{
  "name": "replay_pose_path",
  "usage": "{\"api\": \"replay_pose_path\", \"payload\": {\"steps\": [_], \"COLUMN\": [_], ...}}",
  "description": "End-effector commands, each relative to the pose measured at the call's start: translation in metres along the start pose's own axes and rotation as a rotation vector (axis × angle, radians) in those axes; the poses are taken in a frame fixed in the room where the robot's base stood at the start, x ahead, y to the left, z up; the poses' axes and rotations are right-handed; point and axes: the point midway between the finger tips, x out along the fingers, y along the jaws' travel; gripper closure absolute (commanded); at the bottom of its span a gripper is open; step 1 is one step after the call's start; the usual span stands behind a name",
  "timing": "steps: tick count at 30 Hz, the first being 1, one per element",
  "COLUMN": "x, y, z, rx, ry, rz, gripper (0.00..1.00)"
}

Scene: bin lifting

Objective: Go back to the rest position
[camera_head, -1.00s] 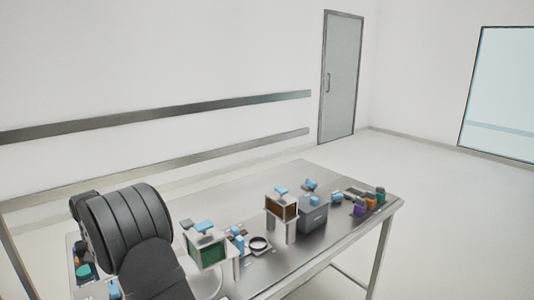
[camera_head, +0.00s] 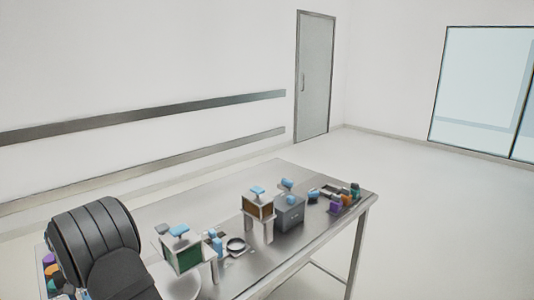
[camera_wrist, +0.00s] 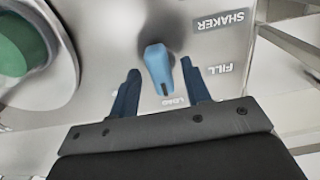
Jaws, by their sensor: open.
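My gripper (camera_wrist: 160,67) shows in the wrist view with its two dark blue fingers spread apart. A light blue handle-like piece (camera_wrist: 159,64) shows between the fingers, close to a LOAD label on the metal surface. A gap shows on each side of it, and I cannot tell how far below the fingertips it is. In the head view my black arm (camera_head: 98,245) fills the lower left, and the gripper is hidden there.
Purple and orange items (camera_head: 336,206) stand at the right end. A green round item (camera_wrist: 15,50) shows at the wrist view's left.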

Motion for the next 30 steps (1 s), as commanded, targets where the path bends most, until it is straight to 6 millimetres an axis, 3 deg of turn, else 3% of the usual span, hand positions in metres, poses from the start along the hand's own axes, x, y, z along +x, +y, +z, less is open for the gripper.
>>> {"api": "replay_pose_path", "payload": {"steps": [5, 27, 30], "x": [-0.026, -0.173, -0.146], "y": [0.0, 0.0, 0.0], "z": [-0.001, 0.0, 0.001], "rx": [0.0, 0.001, 0.001], "ry": [0.005, 0.003, -0.005], "rz": [-0.001, 0.0, 0.001], "gripper": [0.56, 0.56, 0.56]}}
